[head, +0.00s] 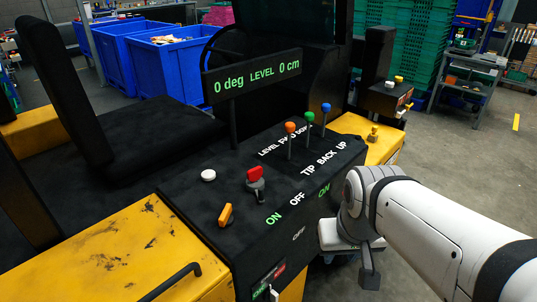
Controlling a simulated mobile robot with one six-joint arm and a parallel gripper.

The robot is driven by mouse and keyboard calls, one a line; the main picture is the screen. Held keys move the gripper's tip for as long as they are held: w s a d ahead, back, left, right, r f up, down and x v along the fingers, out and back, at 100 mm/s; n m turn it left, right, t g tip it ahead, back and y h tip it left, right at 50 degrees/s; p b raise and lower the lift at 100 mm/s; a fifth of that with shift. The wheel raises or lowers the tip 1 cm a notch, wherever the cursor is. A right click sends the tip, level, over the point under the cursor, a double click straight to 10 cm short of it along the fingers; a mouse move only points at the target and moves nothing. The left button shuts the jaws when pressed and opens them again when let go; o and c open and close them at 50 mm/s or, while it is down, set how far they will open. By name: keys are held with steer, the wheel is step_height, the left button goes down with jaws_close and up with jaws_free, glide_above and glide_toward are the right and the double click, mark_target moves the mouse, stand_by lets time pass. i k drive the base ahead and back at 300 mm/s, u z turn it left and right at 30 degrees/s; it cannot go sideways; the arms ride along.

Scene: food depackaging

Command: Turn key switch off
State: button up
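A black control panel (185,208) carries several controls. A red-topped switch (255,176) on a grey stem and an orange-yellow lever-shaped knob (225,214) stand near its front. I cannot tell for sure which is the key switch, nor its setting. Green ON and white OFF labels lie to the right of the red-topped switch. My gripper (352,250) is at the right, beyond the panel's right edge and apart from both controls. A dark finger-like part hangs below my white wrist. The rest of the gripper is hidden, so its opening does not show.
A white button (208,175) sits on the panel. Three levers with orange (290,128), green (309,117) and blue (326,107) knobs stand further back. A display (252,77) reads 0 deg, LEVEL, 0 cm. Blue bins (176,60) stand behind. Open floor lies at right.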

mark_target(257, 187)
steer(key=z, duration=0.2)
steer(key=k, duration=1.2)
steer(key=u, duration=0.4)
steer(key=i, duration=1)
steer(key=u, duration=0.05)
